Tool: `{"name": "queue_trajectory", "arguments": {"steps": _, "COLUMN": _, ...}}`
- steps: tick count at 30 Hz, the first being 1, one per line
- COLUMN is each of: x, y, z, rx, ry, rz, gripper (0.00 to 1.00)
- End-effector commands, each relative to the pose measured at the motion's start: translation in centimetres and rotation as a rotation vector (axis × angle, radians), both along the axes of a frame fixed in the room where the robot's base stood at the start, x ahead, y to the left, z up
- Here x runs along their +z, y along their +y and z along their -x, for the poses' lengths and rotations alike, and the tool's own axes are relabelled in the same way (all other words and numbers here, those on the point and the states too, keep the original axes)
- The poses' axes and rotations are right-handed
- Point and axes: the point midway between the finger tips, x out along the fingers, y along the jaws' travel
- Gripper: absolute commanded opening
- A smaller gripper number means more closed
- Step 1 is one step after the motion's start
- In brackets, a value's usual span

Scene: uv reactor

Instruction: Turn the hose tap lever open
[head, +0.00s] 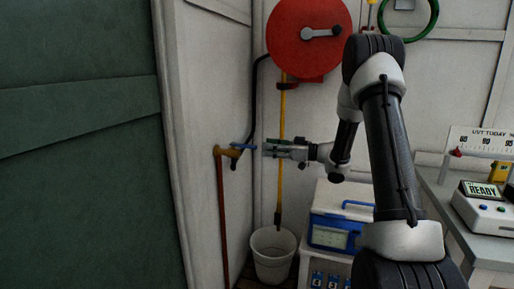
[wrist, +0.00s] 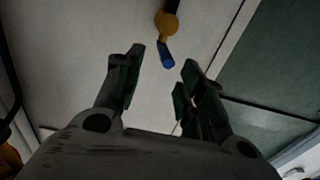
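The hose tap (head: 229,152) is brass-yellow and sits at the top of a rust-brown pipe (head: 223,205) by the left wall. Its blue lever (head: 243,146) points right, toward my gripper (head: 268,149). In the wrist view the tap's yellow body (wrist: 167,22) is at the top, with the blue lever (wrist: 168,54) hanging from it. My gripper (wrist: 163,60) is open and empty. The lever's end appears between the fingertips in the picture, seemingly just beyond them. I see no contact with the lever.
A red hose reel (head: 290,50) hangs on the wall above, with a black hose running down. A yellow pole (head: 282,130) stands behind my gripper, above a white bucket (head: 272,258). A blue-and-white box (head: 335,222) sits below the arm. A bench (head: 470,230) is at right.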

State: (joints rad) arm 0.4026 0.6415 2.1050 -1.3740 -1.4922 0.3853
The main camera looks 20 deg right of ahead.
Motion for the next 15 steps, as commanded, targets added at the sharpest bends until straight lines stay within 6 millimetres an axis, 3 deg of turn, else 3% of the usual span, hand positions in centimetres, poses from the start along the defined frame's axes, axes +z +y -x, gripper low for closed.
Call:
{"name": "queue_trajectory", "arguments": {"steps": 6, "x": -0.1, "y": -2.6, "z": 1.8, "rx": -0.001, "ry": 0.001, "rz": 0.000, "gripper": 0.39}}
{"name": "queue_trajectory", "arguments": {"steps": 15, "x": -0.2, "y": -3.0, "z": 2.2, "rx": 0.002, "ry": 0.002, "rz": 0.001, "gripper": 0.39}}
